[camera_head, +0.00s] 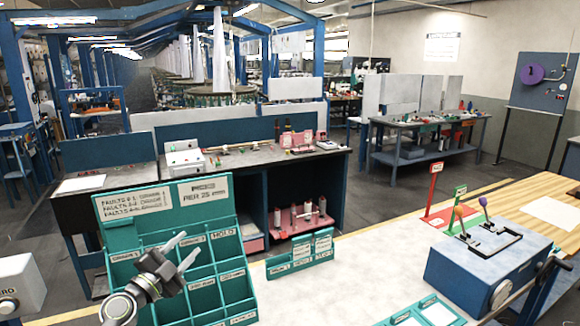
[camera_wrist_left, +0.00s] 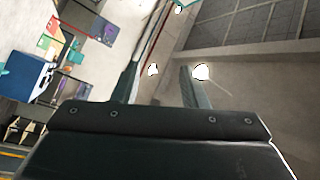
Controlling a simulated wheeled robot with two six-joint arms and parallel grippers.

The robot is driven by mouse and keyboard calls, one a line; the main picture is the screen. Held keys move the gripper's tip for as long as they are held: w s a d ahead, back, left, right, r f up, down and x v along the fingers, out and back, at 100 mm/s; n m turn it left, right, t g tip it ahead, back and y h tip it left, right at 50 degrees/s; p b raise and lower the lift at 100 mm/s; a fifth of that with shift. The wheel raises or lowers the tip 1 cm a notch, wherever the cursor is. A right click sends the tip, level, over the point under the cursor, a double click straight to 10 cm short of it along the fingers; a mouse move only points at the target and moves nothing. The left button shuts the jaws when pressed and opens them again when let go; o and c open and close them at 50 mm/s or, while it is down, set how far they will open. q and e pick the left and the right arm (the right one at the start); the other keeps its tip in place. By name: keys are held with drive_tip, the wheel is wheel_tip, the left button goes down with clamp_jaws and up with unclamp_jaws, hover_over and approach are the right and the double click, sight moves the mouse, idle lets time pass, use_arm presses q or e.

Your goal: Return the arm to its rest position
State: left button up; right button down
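My left gripper (camera_head: 190,243) is raised in front of the teal compartment rack (camera_head: 163,203), at the lower left of the head view. Its two fingers point up and to the right, with a gap between them and nothing held. In the left wrist view the fingers of the left gripper (camera_wrist_left: 158,75) stand apart with empty space between them. The gripper and wrist hide part of the rack's left compartments. My right gripper is not in view.
A light table top (camera_head: 345,270) is mostly bare right of the rack. A small teal labelled holder (camera_head: 300,257) stands on it. A blue box with two levers (camera_head: 487,262) stands at right, near red (camera_head: 436,180) and green (camera_head: 458,195) signs. A dark workbench (camera_head: 300,165) stands behind.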

use_arm(q)
drive_tip(key=s+a+f+n+g+y, duration=0.2)
drive_tip(key=s+a+f+n+y, duration=0.4)
drive_tip(key=s+n+y, duration=0.3)
drive_tip(key=s+a+f+n+g+y, duration=0.1)
drive_tip(key=s+a+f+n+y, duration=0.6)
drive_tip(key=s, duration=0.4)
drive_tip(key=s+d+f+g+h, duration=0.2)
drive_tip(key=s+d+f+g, duration=0.15)
drive_tip(key=s, duration=0.55)
drive_tip(key=s+d+f+n+g+h, duration=0.15)
drive_tip(key=s+f+g, duration=0.25)
drive_tip(key=s, duration=0.4)
drive_tip(key=s+d+f+m+g+h, duration=0.1)
drive_tip(key=s+d+f+g+h, duration=0.2)
drive_tip(key=s, duration=0.6)
wheel_tip(320, 180, down, 33)
drive_tip(key=a+g+b, duration=0.2)
drive_tip(key=b, duration=0.6)
drive_tip(key=s+d+f+b, duration=0.1)
drive_tip(key=s+f+b, duration=0.2)
drive_tip(key=s+f, duration=0.4)
drive_tip(key=s+f+g+b, duration=0.1)
drive_tip(key=s+f+b, duration=0.2)
drive_tip(key=s+f, duration=0.5)
wheel_tip(320, 180, down, 7)
drive_tip(key=shift+d+b, duration=0.3)
drive_tip(key=shift+d, duration=0.1)
